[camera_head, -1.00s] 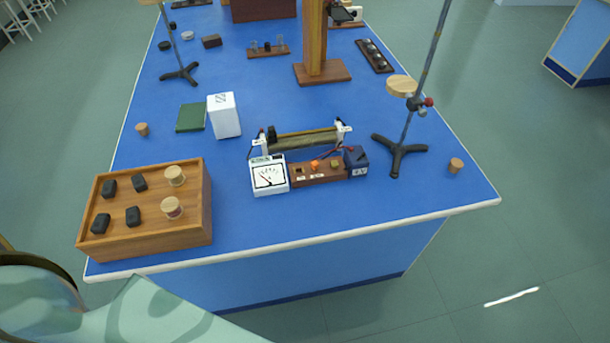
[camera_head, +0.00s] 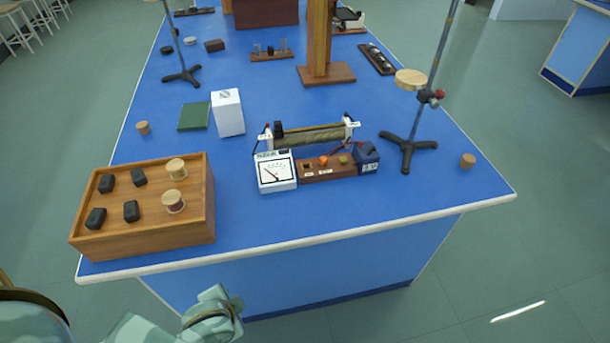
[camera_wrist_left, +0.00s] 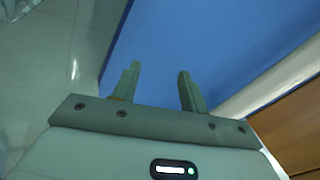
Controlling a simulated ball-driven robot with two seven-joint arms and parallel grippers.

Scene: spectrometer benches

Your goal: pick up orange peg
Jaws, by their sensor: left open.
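The orange peg (camera_head: 323,160) is a small orange knob standing in a brown wooden strip (camera_head: 328,171) near the front of the blue bench. An olive peg (camera_head: 343,159) stands to its right in the same strip. In the left wrist view my left gripper (camera_wrist_left: 158,88) is open and empty, its two fingers apart with the blue bench side or top beyond. In the head view only parts of my left arm show at the bottom left, below the bench edge, and its fingers are not seen. My right gripper is in no view.
A white meter (camera_head: 276,172) stands left of the strip, a dark blue box (camera_head: 367,157) right. A rheostat (camera_head: 308,138) lies behind. A retort stand (camera_head: 408,145) rises to the right. A wooden tray (camera_head: 150,237) stands front left. The bench front centre is clear.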

